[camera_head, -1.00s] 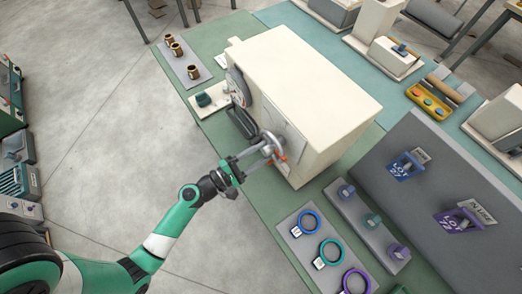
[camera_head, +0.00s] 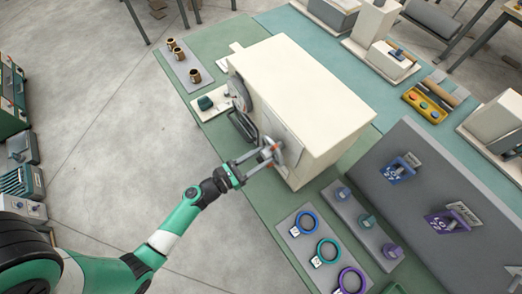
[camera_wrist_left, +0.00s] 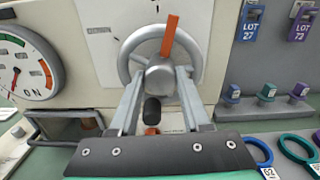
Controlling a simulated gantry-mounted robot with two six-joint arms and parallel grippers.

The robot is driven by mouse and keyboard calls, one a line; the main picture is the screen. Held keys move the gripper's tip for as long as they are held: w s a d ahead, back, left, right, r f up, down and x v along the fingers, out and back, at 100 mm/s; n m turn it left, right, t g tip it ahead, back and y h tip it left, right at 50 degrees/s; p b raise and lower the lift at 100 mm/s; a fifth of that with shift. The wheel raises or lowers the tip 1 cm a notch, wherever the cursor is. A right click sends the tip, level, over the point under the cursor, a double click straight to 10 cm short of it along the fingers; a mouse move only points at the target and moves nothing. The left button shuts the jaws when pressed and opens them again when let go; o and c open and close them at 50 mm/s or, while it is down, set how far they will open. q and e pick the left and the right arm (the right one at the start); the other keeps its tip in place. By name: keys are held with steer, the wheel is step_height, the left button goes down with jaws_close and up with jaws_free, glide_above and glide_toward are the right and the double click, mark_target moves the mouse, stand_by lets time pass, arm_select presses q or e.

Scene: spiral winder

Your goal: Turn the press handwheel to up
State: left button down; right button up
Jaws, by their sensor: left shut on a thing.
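The grey press handwheel (camera_head: 279,157) is on the front face of the cream machine, low at its near end. In the left wrist view the handwheel (camera_wrist_left: 131,67) fills the upper middle. It has a round hub, an orange bar (camera_wrist_left: 169,36) pointing up and slightly right, and a black knob (camera_wrist_left: 152,110) below the hub. My left gripper (camera_head: 262,156) reaches it from the front left. In the wrist view its two fingers (camera_wrist_left: 160,80) are shut on the wheel around the hub. The fingertips' exact contact is partly hidden. My right gripper is not in view.
A round gauge (camera_wrist_left: 24,62) marked ON is left of the wheel, above a dark bar handle (camera_wrist_left: 70,122). Coloured rings (camera_head: 328,250) and small knobbed blocks (camera_head: 367,221) lie on grey trays to the right. Brown cups (camera_head: 178,54) stand at the far left.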

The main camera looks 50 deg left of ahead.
arm_select(q)
steer(key=shift+n+p, duration=0.45)
steer(key=shift+n, duration=0.95)
steer(key=shift+c, duration=1.8)
jaws_free()
steer(key=s+b, duration=0.4)
steer(key=s, duration=0.7)
steer(key=shift+s+a, duration=0.3)
steer(key=shift+a, duration=0.15)
